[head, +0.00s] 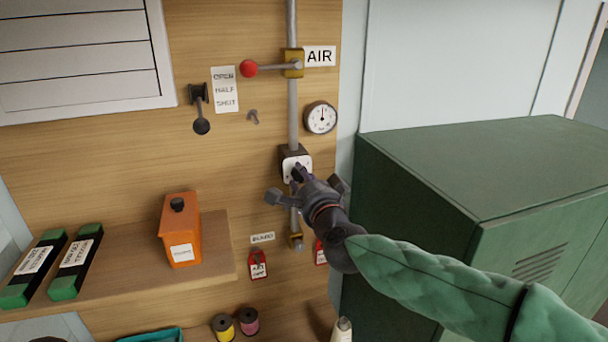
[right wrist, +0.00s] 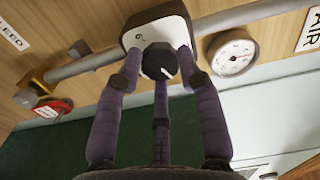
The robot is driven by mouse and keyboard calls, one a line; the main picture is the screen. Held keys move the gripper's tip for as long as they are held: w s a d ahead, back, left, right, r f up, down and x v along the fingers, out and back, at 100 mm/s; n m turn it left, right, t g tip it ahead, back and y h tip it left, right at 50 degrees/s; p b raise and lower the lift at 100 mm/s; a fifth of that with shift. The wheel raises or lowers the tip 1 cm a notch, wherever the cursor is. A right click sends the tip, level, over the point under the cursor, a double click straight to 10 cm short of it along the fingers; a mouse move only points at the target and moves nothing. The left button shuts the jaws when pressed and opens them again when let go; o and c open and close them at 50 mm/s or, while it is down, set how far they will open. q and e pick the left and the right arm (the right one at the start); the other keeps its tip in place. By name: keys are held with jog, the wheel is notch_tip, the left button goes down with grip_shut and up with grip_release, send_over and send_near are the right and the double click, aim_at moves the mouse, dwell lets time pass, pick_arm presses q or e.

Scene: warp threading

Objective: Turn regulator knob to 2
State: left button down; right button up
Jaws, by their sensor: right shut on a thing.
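The regulator (head: 290,158) is a dark box with a white face, set on the vertical grey pipe on the wooden wall. Its knob (right wrist: 160,62) is black with a pale pointer mark, and shows in the right wrist view. My right gripper (head: 299,176) reaches in from the right in the head view. Its purple fingers are shut around the knob in the right wrist view (right wrist: 160,75). Part of the dial face is hidden behind the fingers, and only a small "6" shows at its edge. My left gripper is not in view.
A round pressure gauge (head: 320,118) sits right of the pipe. Above is a red-ball lever (head: 250,68) by the AIR label (head: 319,56). Red tags (head: 258,265) hang below. A green cabinet (head: 480,200) stands at right. An orange box (head: 181,230) rests on the shelf at left.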

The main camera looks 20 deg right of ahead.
jog(key=shift+n+p, duration=2.75)
jog(key=shift+n, duration=3.75)
jog(key=shift+f, duration=0.1)
jog(key=o, duration=1.1)
jog(key=shift+o, duration=0.2)
jog(key=s, duration=1.2)
jog(key=shift+d, duration=0.15)
